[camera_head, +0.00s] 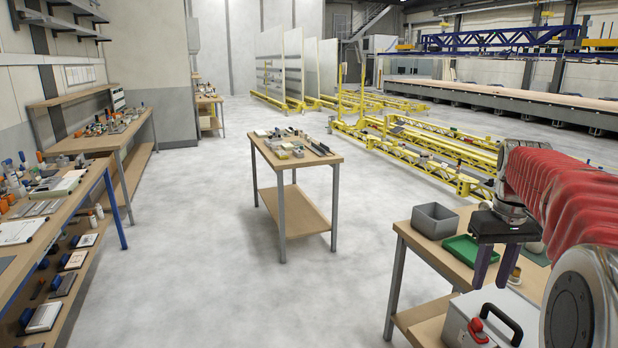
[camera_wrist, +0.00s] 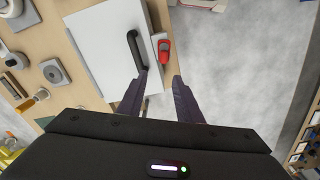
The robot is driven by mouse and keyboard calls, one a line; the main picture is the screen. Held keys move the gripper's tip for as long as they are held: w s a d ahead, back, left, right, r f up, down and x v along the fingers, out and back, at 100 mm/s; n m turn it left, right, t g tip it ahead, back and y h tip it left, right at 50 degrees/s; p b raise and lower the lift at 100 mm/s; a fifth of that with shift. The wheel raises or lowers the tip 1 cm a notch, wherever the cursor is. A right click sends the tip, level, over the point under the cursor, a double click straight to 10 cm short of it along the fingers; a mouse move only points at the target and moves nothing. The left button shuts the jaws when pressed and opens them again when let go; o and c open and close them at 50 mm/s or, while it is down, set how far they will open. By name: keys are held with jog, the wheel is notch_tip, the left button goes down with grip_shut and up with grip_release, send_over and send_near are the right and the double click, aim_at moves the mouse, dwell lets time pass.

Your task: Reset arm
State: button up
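My arm, in a red ribbed sleeve, comes in from the right in the head view. My gripper (camera_head: 491,268) points down above the near right table. Its two dark fingers are spread apart with nothing between them, as the wrist view (camera_wrist: 160,90) also shows. A white case (camera_head: 495,315) with a black handle and a red latch lies on that table, just below and in front of the fingers. In the wrist view the case (camera_wrist: 105,45) is at the upper left, its handle close to the left fingertip. I cannot tell whether they touch.
A grey bin (camera_head: 435,221) and a green tray (camera_head: 468,250) stand on the near right table (camera_head: 420,246). A small table (camera_head: 297,163) with parts stands mid-floor. Workbenches (camera_head: 75,215) line the left wall. Yellow trolleys (camera_head: 430,150) stand behind. Grey floor (camera_head: 200,260) between is clear.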

jog(key=s+a+f+t, duration=0.2)
jog(key=s+a, duration=0.8)
jog(key=a, duration=0.1)
jog(key=s+a+f+t, duration=0.3)
jog(key=s+a, duration=0.8)
jog(key=a, duration=0.1)
jog(key=shift+s+a+f+n, duration=0.15)
jog(key=shift+s+f+n, duration=0.05)
jog(key=shift+f+n, duration=0.15)
jog(key=shift+c, duration=0.6)
dwell(0.3)
